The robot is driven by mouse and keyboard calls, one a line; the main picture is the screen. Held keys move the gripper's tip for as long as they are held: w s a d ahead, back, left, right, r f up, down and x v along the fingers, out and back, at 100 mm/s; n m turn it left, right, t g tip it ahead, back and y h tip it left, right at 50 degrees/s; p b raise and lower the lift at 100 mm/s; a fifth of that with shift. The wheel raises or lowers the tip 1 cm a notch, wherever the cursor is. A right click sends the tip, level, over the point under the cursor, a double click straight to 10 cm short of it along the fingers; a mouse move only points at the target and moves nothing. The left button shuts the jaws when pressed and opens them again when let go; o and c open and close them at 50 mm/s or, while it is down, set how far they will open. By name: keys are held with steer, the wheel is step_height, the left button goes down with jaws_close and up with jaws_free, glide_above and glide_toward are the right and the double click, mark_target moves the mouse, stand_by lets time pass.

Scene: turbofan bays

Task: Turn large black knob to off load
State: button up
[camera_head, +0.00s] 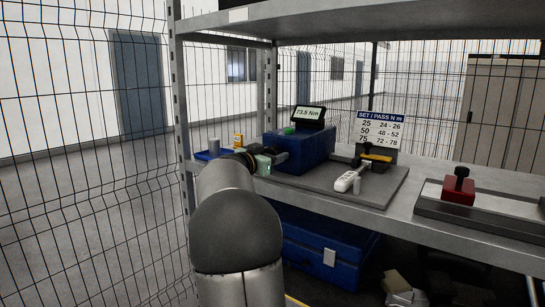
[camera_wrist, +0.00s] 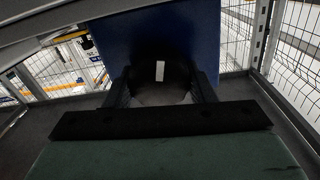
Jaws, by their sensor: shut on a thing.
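The large black knob (camera_wrist: 146,77) sits on the face of a blue box, with a short white mark standing nearly upright in the wrist view. My gripper (camera_wrist: 161,88) is shut on the knob, one dark finger on each side. In the head view my gripper (camera_head: 278,159) is at the left side of the blue box (camera_head: 305,151), and the knob is mostly hidden there. A small display (camera_head: 308,114) on top of the box reads 73.5 Nm. No knob labels are legible.
A torque wrench (camera_head: 349,180) lies on a grey board right of the box. A SET / PASS sign (camera_head: 379,129) stands behind. A blue tray (camera_head: 208,155) is at the left. A red block (camera_head: 458,190) sits farther right. A shelf post (camera_head: 182,110) stands left of my arm.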

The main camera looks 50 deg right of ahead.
steer(key=n+b, duration=0.3)
steer(key=shift+w+f+n, duration=0.1)
steer(key=shift+f+n, duration=0.15)
steer(key=shift+n, duration=0.05)
steer(key=n+b, duration=0.2)
steer(key=n, duration=0.3)
steer(key=shift+w+b, duration=0.1)
steer(key=shift+b, duration=0.3)
steer(key=n, duration=0.6)
steer(key=shift+t, duration=0.3)
steer(key=n, duration=0.5)
steer(key=shift+n+p, duration=0.3)
steer(key=shift+p, duration=0.1)
steer(key=n+p, duration=0.2)
steer(key=n, duration=0.3)
steer(key=shift+n, duration=0.3)
steer(key=n+p, duration=0.3)
steer(key=n, duration=0.1)
steer(key=shift+n+p, duration=0.4)
steer(key=n+p, duration=0.5)
steer(key=shift+t, duration=0.3)
steer(key=n+p, duration=0.3)
steer(key=n, duration=0.1)
steer(key=shift+s+f+p, duration=0.1)
steer(key=shift+s+p, duration=0.1)
steer(key=shift+p, duration=0.2)
steer(key=shift+f, duration=0.1)
